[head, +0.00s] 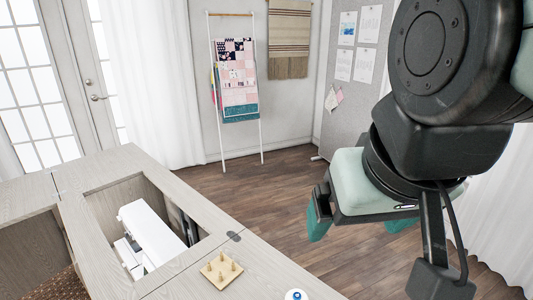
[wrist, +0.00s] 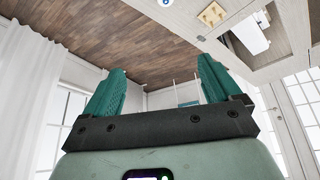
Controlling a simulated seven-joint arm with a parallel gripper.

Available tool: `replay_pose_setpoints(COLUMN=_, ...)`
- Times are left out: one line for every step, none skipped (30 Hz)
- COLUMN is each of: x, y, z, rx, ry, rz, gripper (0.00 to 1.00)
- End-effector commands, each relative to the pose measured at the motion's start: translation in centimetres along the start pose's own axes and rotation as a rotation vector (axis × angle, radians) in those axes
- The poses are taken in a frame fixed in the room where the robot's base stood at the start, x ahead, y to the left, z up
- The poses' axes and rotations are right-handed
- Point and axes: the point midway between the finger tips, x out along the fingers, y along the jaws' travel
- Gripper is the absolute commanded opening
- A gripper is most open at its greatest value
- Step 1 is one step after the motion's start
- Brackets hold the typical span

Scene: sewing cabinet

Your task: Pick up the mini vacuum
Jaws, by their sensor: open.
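A small round white thing with a blue top (head: 296,295), which looks like the mini vacuum, sits at the near edge of the cabinet top, partly cut off by the bottom of the head view. A bit of it also shows at the top edge of the wrist view (wrist: 165,2). My gripper (head: 358,232) hangs over the floor, to the right of the cabinet and above and right of the vacuum. Its teal fingers are spread apart with nothing between them in the wrist view (wrist: 161,70).
The wooden cabinet top (head: 260,262) holds a pegged thread block (head: 221,270) left of the vacuum. A white sewing machine (head: 152,233) sits in an opening farther left. A blanket ladder (head: 234,90) stands at the back wall. The floor (head: 280,195) beyond the cabinet is clear.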

Motion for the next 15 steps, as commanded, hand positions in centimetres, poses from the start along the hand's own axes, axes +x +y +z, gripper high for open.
replay_pose_setpoints(x=0.7, y=-0.1, z=0.0, rx=-0.02, ry=-0.037, rz=0.006, gripper=0.91)
replay_pose_setpoints(x=1.1, y=-0.1, z=0.0, rx=-0.036, ry=-0.066, rz=0.013, gripper=0.91)
replay_pose_setpoints(x=1.9, y=-0.1, z=0.0, rx=-0.065, ry=-0.111, rz=0.024, gripper=0.91)
replay_pose_setpoints(x=2.6, y=-0.1, z=0.1, rx=-0.09, ry=-0.15, rz=0.037, gripper=0.91)
replay_pose_setpoints(x=3.3, y=-0.1, z=0.1, rx=-0.117, ry=-0.192, rz=0.05, gripper=0.91)
replay_pose_setpoints(x=4.3, y=-0.2, z=0.2, rx=-0.16, ry=-0.252, rz=0.071, gripper=0.91)
replay_pose_setpoints(x=5.1, y=-0.2, z=0.2, rx=-0.195, ry=-0.296, rz=0.089, gripper=0.91)
replay_pose_setpoints(x=5.9, y=-0.2, z=0.3, rx=-0.229, ry=-0.341, rz=0.109, gripper=0.91)
replay_pose_setpoints(x=6.9, y=-0.2, z=0.4, rx=-0.278, ry=-0.398, rz=0.136, gripper=0.91)
replay_pose_setpoints(x=7.7, y=-0.3, z=0.4, rx=-0.315, ry=-0.438, rz=0.157, gripper=0.91)
replay_pose_setpoints(x=8.4, y=-0.3, z=0.5, rx=-0.352, ry=-0.478, rz=0.18, gripper=0.91)
replay_pose_setpoints(x=9.5, y=-0.4, z=0.6, rx=-0.405, ry=-0.529, rz=0.211, gripper=0.91)
replay_pose_setpoints(x=10.2, y=-0.5, z=0.7, rx=-0.445, ry=-0.567, rz=0.236, gripper=0.91)
replay_pose_setpoints(x=10.9, y=-0.5, z=0.7, rx=-0.485, ry=-0.602, rz=0.261, gripper=0.91)
replay_pose_setpoints(x=11.9, y=-0.7, z=0.8, rx=-0.541, ry=-0.647, rz=0.296, gripper=0.91)
